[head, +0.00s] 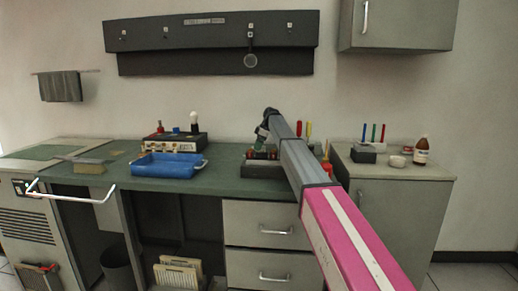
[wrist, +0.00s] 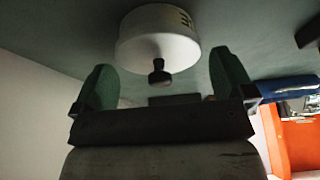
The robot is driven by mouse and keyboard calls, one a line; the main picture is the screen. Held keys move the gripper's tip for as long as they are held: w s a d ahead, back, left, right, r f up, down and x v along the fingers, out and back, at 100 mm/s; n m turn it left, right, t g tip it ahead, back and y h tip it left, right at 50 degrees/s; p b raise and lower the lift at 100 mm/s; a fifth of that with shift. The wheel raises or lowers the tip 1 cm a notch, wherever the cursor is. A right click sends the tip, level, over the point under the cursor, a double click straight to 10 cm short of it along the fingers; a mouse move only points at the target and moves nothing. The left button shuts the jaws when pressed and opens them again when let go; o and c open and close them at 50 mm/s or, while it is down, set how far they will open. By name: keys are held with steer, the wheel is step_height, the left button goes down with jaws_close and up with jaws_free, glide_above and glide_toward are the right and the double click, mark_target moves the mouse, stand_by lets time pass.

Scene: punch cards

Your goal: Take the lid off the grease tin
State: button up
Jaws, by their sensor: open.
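The grease tin (wrist: 150,45) shows in the wrist view as a short white round tin with dark marks on its side. It stands against the green worktop, which fills the top of that view. Its lid carries a dark round knob (wrist: 159,74) that points toward my gripper. My gripper (wrist: 161,66) is open and empty, with one green finger on each side of the knob and a gap to both. In the head view my gripper (head: 263,138) is small, low over the worktop at the far end of my arm. I cannot make out the tin there.
A blue tray (head: 168,166) sits on the green worktop (head: 215,185), left of my gripper. Behind it stands a box with knobs (head: 174,143). Upright coloured tools (head: 308,130) stand close right of my arm. A brown bottle (head: 421,151) stands on the right cabinet.

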steer(key=c, duration=0.6)
